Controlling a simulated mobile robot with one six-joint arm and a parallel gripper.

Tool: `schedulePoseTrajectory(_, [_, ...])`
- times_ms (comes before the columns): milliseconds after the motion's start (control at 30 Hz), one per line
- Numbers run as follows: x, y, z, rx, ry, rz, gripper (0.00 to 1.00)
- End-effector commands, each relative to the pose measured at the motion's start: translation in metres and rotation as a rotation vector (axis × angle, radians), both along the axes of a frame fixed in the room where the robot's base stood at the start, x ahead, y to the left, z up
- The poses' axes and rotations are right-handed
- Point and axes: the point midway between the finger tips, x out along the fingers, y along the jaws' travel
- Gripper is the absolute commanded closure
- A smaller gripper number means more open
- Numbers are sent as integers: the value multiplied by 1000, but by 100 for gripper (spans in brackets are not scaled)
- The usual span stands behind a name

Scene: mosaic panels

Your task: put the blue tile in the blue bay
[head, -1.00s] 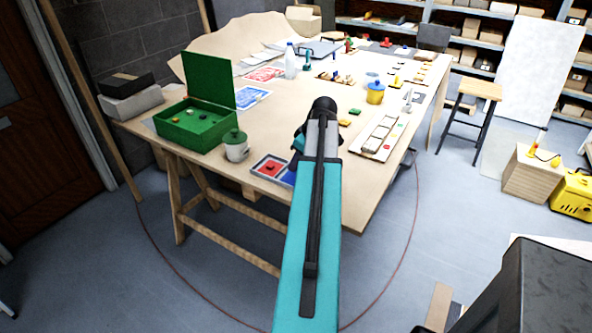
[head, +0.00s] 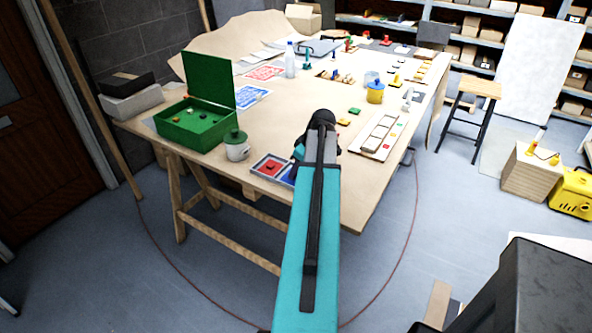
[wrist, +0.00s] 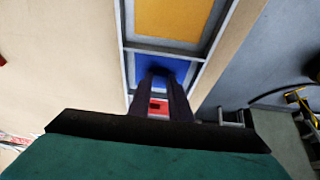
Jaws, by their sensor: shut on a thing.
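The bay tray (head: 256,173) lies at the near edge of the table, partly hidden by my arm in the head view. Its red bay (head: 271,165) holds a red tile. In the wrist view, the blue bay (wrist: 140,67) lies between the yellow bay (wrist: 170,18) and the red bay (wrist: 157,106). My gripper (wrist: 158,76) points down over the blue bay, with its fingers shut on the blue tile. The tile is mostly hidden by the fingers and hard to tell from the blue floor, so its height above the bay is unclear.
A board with pale blocks (head: 377,136) lies to the right, and a yellow jar (head: 375,92) stands behind. Bare tabletop lies between.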

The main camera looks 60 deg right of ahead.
Motion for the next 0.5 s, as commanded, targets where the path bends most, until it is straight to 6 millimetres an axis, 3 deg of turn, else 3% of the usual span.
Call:
schedulePoseTrajectory(67, [0, 0, -3, 0, 0, 0, 100])
schedulePoseTrajectory(100, [0, 0, -2, 0, 0, 0, 79])
schedulePoseTrajectory(200, [0, 0, -2, 0, 0, 0, 64])
schedulePoseTrajectory(500, [0, 0, -1, 0, 0, 0, 64])
